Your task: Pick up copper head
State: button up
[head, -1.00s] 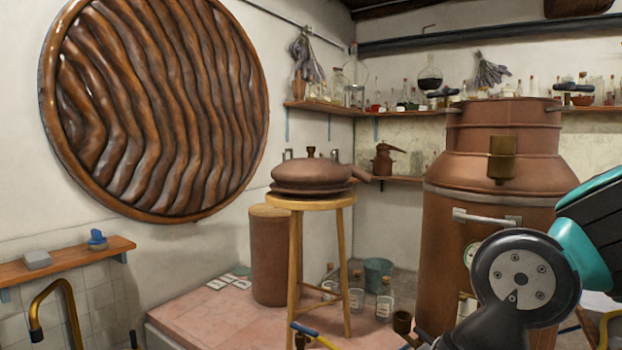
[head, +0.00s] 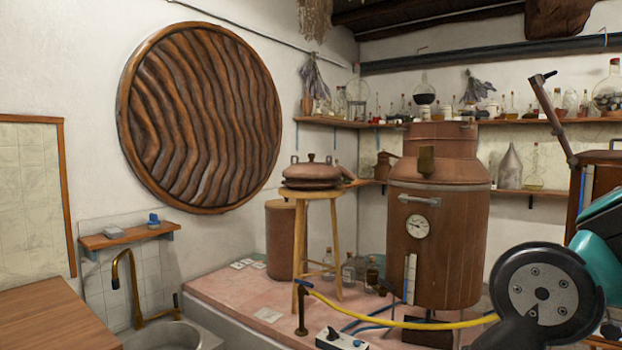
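The copper head (head: 312,175) is a squat, rounded copper lid with a small knob on top and small upright handles. It rests on a wooden stool (head: 315,195) that stands on the pink tiled platform near the wall corner. A copper spout extends to its right. My arm shows at the lower right edge, well apart from the copper head. The fingers of my gripper are out of the picture.
A large copper still (head: 440,240) with a gauge stands right of the stool. A yellow hose (head: 400,323) crosses the platform front. A sink (head: 175,335) and wooden counter (head: 45,320) are at lower left. Bottles (head: 348,270) stand behind the stool.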

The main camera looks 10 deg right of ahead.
aim_at(311, 176)
jog(key=u, duration=0.4)
jog(key=i, duration=1.1)
jog(key=u, duration=1)
jog(key=i, duration=1.15)
jog(key=z, duration=1.35)
jog(key=i, duration=1.1)
jog(key=z, duration=0.35)
